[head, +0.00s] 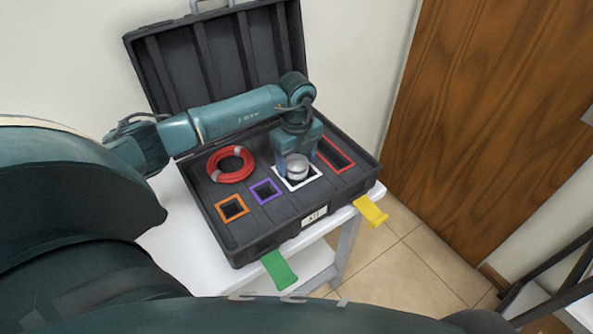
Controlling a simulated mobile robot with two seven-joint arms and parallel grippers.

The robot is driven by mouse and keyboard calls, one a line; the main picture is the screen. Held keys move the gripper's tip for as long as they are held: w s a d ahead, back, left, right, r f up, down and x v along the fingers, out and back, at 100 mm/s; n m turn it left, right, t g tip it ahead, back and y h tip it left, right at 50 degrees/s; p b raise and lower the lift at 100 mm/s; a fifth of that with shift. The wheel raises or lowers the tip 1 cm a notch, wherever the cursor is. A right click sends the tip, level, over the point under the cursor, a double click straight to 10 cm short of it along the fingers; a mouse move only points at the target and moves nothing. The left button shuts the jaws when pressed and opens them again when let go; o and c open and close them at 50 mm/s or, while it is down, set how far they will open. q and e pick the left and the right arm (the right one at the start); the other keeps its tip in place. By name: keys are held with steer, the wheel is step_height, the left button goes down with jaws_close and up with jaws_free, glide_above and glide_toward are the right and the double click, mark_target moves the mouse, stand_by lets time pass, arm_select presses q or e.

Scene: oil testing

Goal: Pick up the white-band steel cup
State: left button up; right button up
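The steel cup (297,168) shows as a shiny, rounded silver shape at the white-framed slot (286,186) of the open black case. My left gripper (296,157) reaches down over this slot, right at the cup. Its body hides part of the cup and the back of the white frame. I cannot tell whether the fingers touch the cup or are closed on it. The cup's own white band cannot be made out. My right gripper is not in view.
The black case (243,245) stands on a white table (188,240), its lid (207,60) open at the back. It has orange (222,218), purple (255,198) and red (350,167) framed slots and a red coil (213,174). Green (279,270) and yellow (371,212) latches stick out in front.

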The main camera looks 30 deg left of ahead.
arm_select(q)
steer(key=c, duration=0.9)
